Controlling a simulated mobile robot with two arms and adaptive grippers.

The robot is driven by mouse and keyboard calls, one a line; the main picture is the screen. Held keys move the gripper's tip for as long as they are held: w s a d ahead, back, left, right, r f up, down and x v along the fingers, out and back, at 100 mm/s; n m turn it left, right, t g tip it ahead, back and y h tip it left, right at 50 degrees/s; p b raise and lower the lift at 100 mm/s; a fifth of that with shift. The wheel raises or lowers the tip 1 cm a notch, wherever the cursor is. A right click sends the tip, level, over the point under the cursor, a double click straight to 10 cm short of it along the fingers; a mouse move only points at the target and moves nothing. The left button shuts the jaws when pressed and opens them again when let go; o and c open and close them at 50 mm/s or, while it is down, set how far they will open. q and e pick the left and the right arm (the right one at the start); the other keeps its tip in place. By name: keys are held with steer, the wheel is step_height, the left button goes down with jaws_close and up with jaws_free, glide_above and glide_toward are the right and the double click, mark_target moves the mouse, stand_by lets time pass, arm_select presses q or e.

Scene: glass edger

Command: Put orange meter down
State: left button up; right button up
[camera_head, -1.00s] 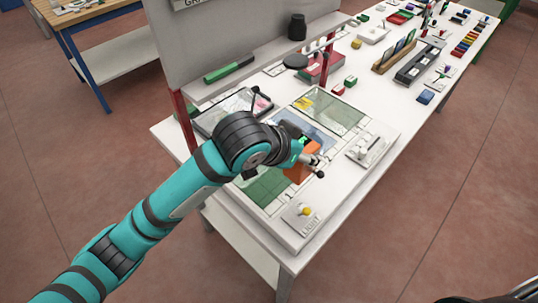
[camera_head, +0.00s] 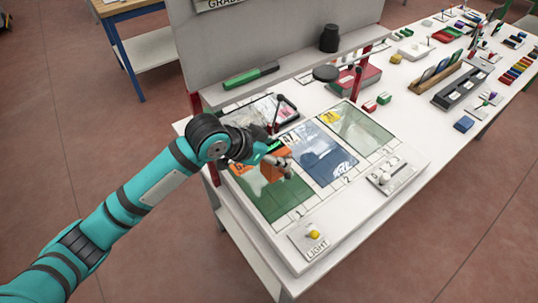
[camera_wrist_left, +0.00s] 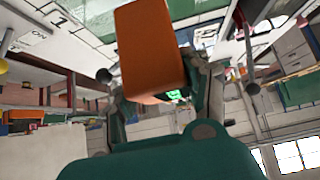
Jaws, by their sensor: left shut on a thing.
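The orange meter (camera_wrist_left: 150,50) is a boxy orange block with a small lit green display, held between the fingers of my left gripper (camera_wrist_left: 155,105) in the left wrist view. In the head view my left gripper (camera_head: 282,163) is over the green glass panel (camera_head: 290,195) at position 1 of the white board. The orange meter (camera_head: 270,171) shows there partly, hidden by the gripper. I cannot tell whether it touches the panel. My right gripper is not in view.
A blue panel (camera_head: 322,155) and a pale green panel (camera_head: 362,127) lie beside the green one. A yellow knob (camera_head: 313,234) labelled LIGHT is at the board's front corner. A shelf with a green marker (camera_head: 251,76) stands behind. Racks and small blocks fill the table's far right.

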arm_select(q)
steer(key=shift+w+a, duration=0.45)
steer(key=shift+a, duration=0.3)
step_height(320, 180, down, 3)
steer(key=shift+r+p, duration=0.1)
steer(key=shift+p, duration=0.6)
steer(key=shift+f, duration=0.35)
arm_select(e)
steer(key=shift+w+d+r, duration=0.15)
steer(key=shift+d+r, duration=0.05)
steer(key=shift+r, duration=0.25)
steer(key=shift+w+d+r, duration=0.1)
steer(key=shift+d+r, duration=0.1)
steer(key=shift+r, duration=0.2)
arm_select(q)
steer(key=shift+f, duration=0.2)
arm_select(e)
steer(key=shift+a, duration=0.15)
arm_select(q)
steer(key=o, duration=1.3)
steer(key=shift+o, duration=0.2)
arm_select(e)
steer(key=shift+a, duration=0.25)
arm_select(q)
steer(key=shift+r, duration=0.1)
